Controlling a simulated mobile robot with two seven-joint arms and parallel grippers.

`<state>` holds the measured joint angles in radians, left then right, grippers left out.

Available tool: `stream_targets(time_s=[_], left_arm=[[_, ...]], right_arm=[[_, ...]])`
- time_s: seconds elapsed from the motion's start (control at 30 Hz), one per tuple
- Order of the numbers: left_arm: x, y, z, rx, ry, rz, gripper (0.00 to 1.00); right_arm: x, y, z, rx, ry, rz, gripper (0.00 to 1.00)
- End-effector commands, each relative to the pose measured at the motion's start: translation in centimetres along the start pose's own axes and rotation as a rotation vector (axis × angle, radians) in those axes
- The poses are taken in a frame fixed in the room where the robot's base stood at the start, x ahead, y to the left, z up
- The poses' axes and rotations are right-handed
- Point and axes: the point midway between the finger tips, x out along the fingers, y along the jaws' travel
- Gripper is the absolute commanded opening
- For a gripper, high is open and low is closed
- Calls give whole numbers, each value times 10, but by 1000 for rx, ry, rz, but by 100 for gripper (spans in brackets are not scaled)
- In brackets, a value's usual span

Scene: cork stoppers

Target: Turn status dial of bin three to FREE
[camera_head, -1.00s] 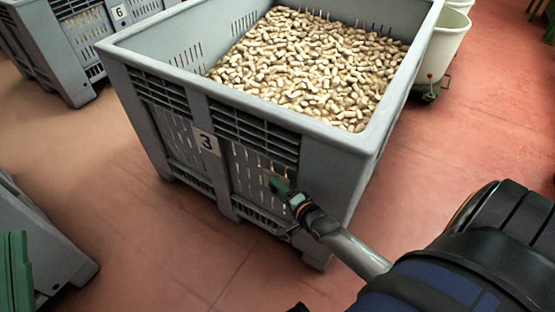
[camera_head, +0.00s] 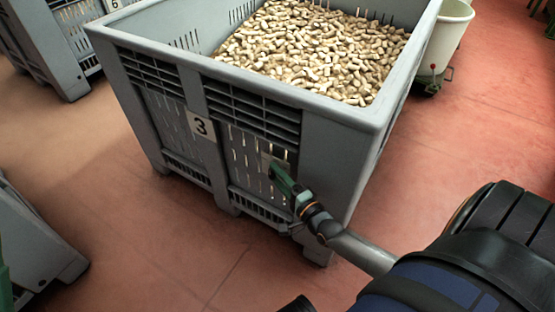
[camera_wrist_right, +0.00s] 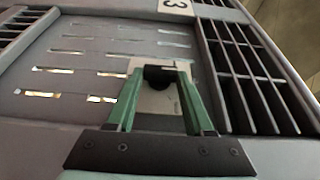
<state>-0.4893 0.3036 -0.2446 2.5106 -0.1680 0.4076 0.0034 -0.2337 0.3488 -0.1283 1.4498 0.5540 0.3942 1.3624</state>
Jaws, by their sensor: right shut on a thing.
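Bin three is a grey slatted bin (camera_head: 335,165) full of corks, with a "3" label (camera_head: 201,127) on its front. The label also shows at the top of the right wrist view (camera_wrist_right: 176,6). The status dial is a dark round knob (camera_wrist_right: 158,77) on a pale plate (camera_wrist_right: 150,101) on the bin's front. My right gripper (camera_head: 271,168) reaches the plate from the lower right. In the right wrist view its green fingers (camera_wrist_right: 160,82) are shut on the knob, one on each side. The dial's markings cannot be read. A green sliver (camera_head: 4,285) at the left edge may be my left gripper.
Another grey bin with a "6" label (camera_head: 112,4) stands behind at the upper left. A third grey bin (camera_head: 35,245) is at the lower left. A white bucket (camera_head: 445,35) stands behind bin three on the right.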

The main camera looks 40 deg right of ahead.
Motion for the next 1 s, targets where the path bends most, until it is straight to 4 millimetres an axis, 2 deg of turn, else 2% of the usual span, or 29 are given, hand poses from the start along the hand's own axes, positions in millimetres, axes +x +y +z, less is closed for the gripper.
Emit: stream_targets(time_s=[0.4,0.43,0.67,1.0], left_arm=[[-1,2,1,1,0,14,0],[-1,2,1,1,0,14,0],[-1,2,0,1,2,14,0],[1,1,-1,1,4,7,0]], right_arm=[[1,0,0,1,-1,-5,0],[1,0,0,1,-1,-6,56],[0,0,0,1,0,-5,82],[-5,0,0,2,-1,-4,82]])
